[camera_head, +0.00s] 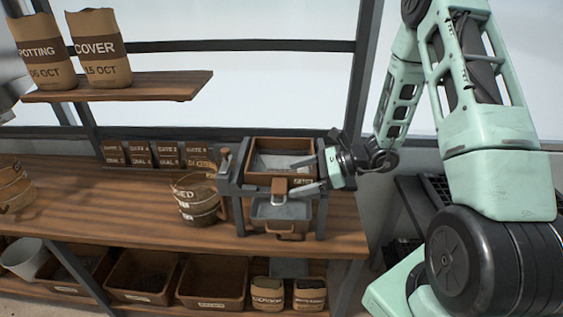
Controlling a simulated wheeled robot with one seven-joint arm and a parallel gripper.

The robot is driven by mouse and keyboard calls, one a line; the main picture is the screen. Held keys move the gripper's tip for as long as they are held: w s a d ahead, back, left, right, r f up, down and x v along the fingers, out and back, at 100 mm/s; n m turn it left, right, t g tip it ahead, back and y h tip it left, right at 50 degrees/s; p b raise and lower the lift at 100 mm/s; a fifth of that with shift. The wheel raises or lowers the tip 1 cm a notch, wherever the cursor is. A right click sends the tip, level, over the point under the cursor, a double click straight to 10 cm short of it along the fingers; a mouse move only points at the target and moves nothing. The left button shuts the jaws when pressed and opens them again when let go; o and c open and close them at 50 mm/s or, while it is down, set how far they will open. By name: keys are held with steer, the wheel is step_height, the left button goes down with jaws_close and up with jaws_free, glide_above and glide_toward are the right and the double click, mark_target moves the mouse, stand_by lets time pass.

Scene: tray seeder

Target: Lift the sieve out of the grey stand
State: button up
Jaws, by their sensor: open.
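The grey stand (228,190) is a small frame on the wooden bench. In its top sits a square brown-rimmed box with a grey inside, which looks like the sieve (283,143). Part of a label shows near its front right corner. My gripper (297,180) reaches in from the right, its two fingers apart, at the box's right side and front right corner. Whether a finger touches the rim cannot be told. The fingers hide part of the box's right side.
A grey pan with a brown handle (285,229) sits lower in the stand. A labelled bucket (198,200) stands close left. Several small labelled packs (155,154) line the back. A shelf (125,87) holds two paper sacks. Bins fill the lower shelf. The bench left of centre is clear.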

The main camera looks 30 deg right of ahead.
mark_target(274, 183)
steer(key=shift+p+x, duration=0.65)
steer(key=shift+x, duration=1.2)
steer(key=c, duration=1.2)
steer(key=shift+d+r, duration=0.1)
